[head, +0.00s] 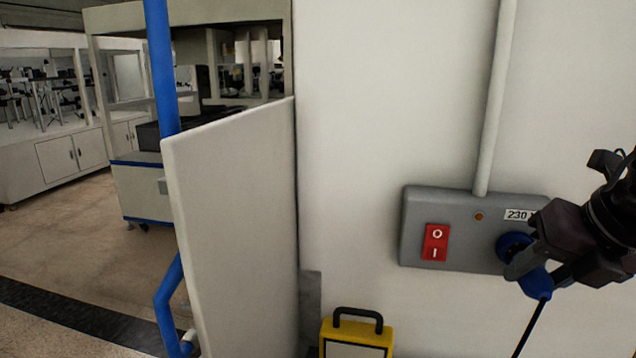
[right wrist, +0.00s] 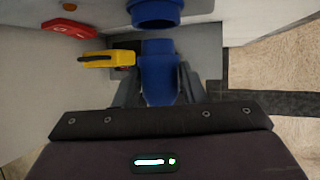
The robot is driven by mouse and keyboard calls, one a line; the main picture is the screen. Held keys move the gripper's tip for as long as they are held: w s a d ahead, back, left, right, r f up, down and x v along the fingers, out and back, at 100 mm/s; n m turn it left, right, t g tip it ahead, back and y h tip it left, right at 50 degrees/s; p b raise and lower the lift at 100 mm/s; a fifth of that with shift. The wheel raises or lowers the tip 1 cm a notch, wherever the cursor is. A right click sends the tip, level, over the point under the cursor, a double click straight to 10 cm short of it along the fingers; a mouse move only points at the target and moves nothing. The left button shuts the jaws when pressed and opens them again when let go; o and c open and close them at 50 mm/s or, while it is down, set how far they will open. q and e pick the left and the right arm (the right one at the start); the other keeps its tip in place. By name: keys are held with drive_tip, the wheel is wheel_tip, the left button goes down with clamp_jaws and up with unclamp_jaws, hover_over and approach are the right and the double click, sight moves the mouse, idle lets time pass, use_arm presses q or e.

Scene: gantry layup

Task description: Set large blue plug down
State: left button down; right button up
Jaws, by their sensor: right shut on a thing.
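The large blue plug (head: 537,284) is in the jaws of my right gripper (head: 538,270), with a black cable (head: 530,327) hanging down from it. In the right wrist view the plug (right wrist: 158,75) sits between the two dark fingers of the gripper (right wrist: 158,86). A blue socket (head: 511,243) is on the grey 230-marked box (head: 458,204) on the wall. In the right wrist view the socket (right wrist: 155,12) is just ahead of the plug, with a visible gap between them. My left gripper is not in view.
The box carries a red rocker switch (head: 435,242) and a small indicator lamp (head: 479,216). A yellow unit (head: 377,340) with a black handle stands below. A pale panel (head: 228,230) juts out at the left beside a blue pipe (head: 161,70). Open floor (head: 90,240) lies beyond.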

drive_tip(key=shift+s+f+b, duration=0.1)
drive_tip(key=shift+f+b, duration=0.6)
drive_tip(key=shift+f, duration=0.2)
drive_tip(key=shift+r, duration=0.15)
drive_tip(key=a+f+n+g+y, duration=0.15)
drive_tip(key=a+f+n, duration=0.25)
drive_tip(key=a+f, duration=0.6)
drive_tip(key=a+f+n+g+y, duration=0.15)
drive_tip(key=a+f+n, duration=0.25)
drive_tip(key=a+f, duration=0.55)
wheel_tip(320, 180, up, 7)
drive_tip(key=s+d+m+t, duration=0.1)
drive_tip(key=s+m, duration=0.1)
drive_tip(key=m, duration=0.1)
drive_tip(key=shift+s+r+t+h, duration=0.15)
drive_tip(key=shift+s+t+h, duration=0.1)
drive_tip(key=shift+t+h, duration=0.15)
drive_tip(key=shift+d, duration=0.1)
